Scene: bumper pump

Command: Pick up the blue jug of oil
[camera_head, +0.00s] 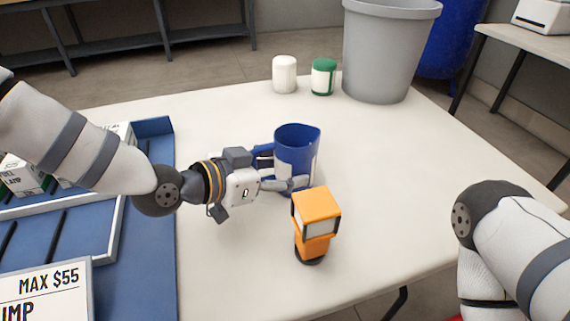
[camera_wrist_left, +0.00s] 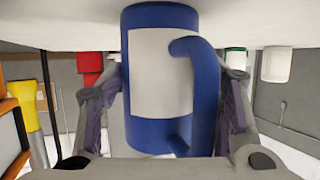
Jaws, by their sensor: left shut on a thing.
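The blue jug (camera_head: 297,142) stands upright on the white table in the head view, with a pale label on its side. My left gripper (camera_head: 283,170) reaches it from the left and is shut around its body. In the left wrist view the jug (camera_wrist_left: 160,75) fills the middle between the two fingers of the gripper (camera_wrist_left: 165,110), with its blue handle facing the camera. The wrist picture appears upside down. Of my right arm only links show at the right edge of the head view; its gripper is out of view.
An orange boxy device (camera_head: 316,213) stands close in front of the jug. A white container (camera_head: 285,74), a green-and-white container (camera_head: 323,77) and a grey bin (camera_head: 388,45) stand at the back. A blue tray (camera_head: 150,270) lies left. The table's right side is clear.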

